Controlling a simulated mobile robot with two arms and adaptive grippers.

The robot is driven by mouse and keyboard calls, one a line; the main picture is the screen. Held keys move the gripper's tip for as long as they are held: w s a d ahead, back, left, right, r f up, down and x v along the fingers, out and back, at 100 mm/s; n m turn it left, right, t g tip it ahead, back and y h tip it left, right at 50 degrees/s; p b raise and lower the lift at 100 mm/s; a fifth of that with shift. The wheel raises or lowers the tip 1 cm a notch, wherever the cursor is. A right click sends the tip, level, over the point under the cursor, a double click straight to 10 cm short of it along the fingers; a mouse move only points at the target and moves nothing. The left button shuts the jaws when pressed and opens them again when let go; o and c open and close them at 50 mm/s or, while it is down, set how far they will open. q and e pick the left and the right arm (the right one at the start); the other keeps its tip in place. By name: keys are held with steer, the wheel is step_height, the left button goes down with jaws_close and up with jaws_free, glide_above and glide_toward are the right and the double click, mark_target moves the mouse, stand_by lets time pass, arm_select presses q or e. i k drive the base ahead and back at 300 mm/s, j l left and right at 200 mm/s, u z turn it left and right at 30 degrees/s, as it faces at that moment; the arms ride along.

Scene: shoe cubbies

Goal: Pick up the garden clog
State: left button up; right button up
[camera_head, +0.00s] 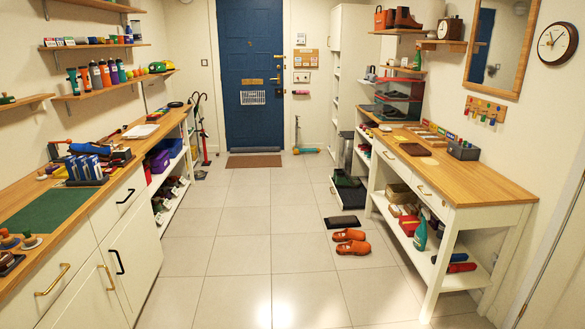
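A pair of orange slip-on shoes that look like clogs lies on the tiled floor right of the middle. The farther orange shoe (349,235) and the nearer orange shoe (353,248) lie side by side, clear of the right bench. I cannot tell for sure which shoe is the garden clog. More shoes sit in the low cubbies (172,200) under the left counter, too small to make out. Neither of my grippers shows in this view.
A dark flat mat (342,222) lies just behind the orange shoes. The white bench (480,215) with a wooden top stands to their right, a spray bottle (420,234) on its lower shelf. The left counter (90,228) lines the other side. The aisle floor between is clear.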

mark_target(349, 234)
steer(key=i+z, duration=0.1)
steer(key=i, duration=1)
steer(key=i+j, duration=0.15)
steer(key=i, duration=0.9)
steer(key=i+l+z, duration=0.2)
steer(key=i+z, duration=0.15)
steer(key=i, duration=0.8)
steer(key=i+j+z, duration=0.15)
steer(key=i+z, duration=0.2)
steer(key=i, duration=0.8)
